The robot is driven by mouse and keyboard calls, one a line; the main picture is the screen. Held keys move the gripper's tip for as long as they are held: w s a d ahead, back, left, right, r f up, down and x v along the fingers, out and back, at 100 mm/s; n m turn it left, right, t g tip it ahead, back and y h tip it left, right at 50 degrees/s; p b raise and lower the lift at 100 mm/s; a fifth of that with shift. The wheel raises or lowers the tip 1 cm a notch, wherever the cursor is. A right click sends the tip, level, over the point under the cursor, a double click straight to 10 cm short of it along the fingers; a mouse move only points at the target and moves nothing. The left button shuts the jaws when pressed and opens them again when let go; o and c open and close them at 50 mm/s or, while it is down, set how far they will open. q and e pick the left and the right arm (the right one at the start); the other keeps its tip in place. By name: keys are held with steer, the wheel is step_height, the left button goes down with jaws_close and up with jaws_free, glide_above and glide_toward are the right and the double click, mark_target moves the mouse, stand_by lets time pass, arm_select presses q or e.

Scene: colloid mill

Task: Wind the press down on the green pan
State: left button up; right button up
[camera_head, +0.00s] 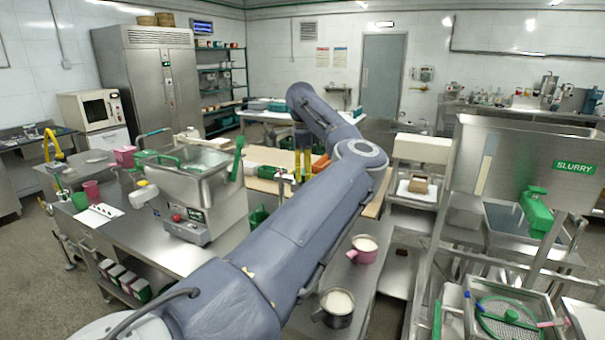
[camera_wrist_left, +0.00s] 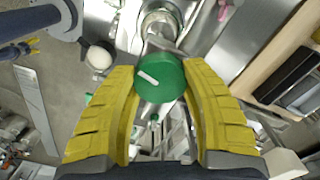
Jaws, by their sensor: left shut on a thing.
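My left gripper (camera_head: 302,168) has yellow fingers and points down over the middle bench, partly behind my own arm in the head view. In the left wrist view its fingers (camera_wrist_left: 162,95) are shut on a round green knob (camera_wrist_left: 165,80) with a white bar mark on its face. A metal piece lies just behind the knob. I cannot make out the press below the knob in the head view. I cannot identify the green pan with certainty; a small green part (camera_wrist_left: 154,122) shows below the knob in the wrist view.
A steel machine (camera_head: 200,195) with a green lever stands on the left bench. A pink mug (camera_head: 363,250) and a steel mug (camera_head: 337,308) stand on a bench right of my arm. A steel hopper marked SLURRY (camera_head: 520,160) stands at the right.

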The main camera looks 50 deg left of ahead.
arm_select(q)
steer(key=m, duration=1.3)
steer(key=shift+m, duration=0.4)
steer(key=m, duration=1.2)
steer(key=shift+m, duration=0.3)
steer(key=o, duration=1.3)
steer(key=shift+r, duration=0.1)
